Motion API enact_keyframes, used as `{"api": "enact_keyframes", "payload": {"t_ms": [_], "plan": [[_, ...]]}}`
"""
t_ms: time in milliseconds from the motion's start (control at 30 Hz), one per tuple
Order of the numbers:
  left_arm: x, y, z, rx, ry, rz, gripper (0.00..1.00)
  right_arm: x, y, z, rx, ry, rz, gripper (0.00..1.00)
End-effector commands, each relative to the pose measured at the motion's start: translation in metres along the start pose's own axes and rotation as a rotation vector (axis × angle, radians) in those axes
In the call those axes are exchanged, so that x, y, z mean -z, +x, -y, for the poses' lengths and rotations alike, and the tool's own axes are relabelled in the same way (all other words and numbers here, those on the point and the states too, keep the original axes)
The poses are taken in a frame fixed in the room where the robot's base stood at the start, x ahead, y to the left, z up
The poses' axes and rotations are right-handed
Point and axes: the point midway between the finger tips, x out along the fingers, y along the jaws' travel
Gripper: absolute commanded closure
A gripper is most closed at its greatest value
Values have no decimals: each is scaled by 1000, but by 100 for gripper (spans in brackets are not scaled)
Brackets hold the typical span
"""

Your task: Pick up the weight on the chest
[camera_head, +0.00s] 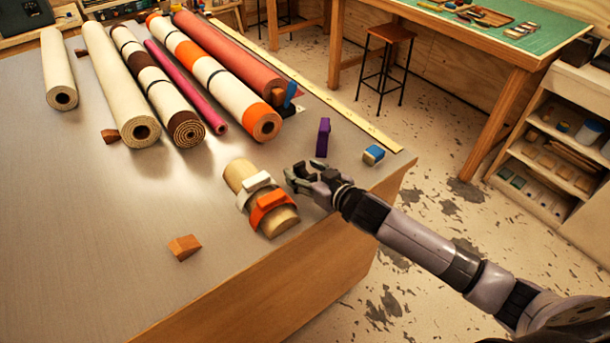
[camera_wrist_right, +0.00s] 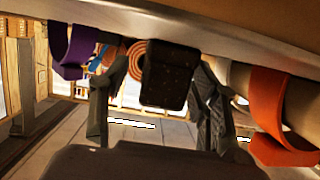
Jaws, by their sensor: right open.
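The chest is a wooden cabinet with a grey top (camera_head: 110,250). I cannot tell which item on it is the weight. A short wooden cylinder (camera_head: 240,175) lies near its front edge, with a white clip (camera_head: 257,186) and an orange clip (camera_head: 270,207) around it. A purple piece (camera_head: 323,138) stands upright behind my right gripper (camera_head: 298,178). That gripper is open and empty, just right of the white clip. In the right wrist view, the orange clip (camera_wrist_right: 272,125) is at right and the purple piece (camera_wrist_right: 75,52) at left. My left gripper is not in view.
Several long rolls, including an orange-and-white one (camera_head: 215,75), lie across the back of the top. A blue block (camera_head: 373,155) sits near the right corner and a wooden wedge (camera_head: 185,247) at front left. The top's left front is clear. A stool (camera_head: 387,60) stands beyond.

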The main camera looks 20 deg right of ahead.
Motion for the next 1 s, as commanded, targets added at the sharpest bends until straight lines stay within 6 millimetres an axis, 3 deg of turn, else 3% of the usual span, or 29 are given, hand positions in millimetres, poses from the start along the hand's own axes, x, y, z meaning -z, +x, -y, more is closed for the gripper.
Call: {"api": "enact_keyframes", "payload": {"t_ms": [167,900,1000], "plan": [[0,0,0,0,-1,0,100,0,0,0,0,0,1,50],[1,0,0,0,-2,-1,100,0,-1,0,-1,0,1,99],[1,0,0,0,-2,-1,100,-1,-1,0,-1,0,1,100]]}}
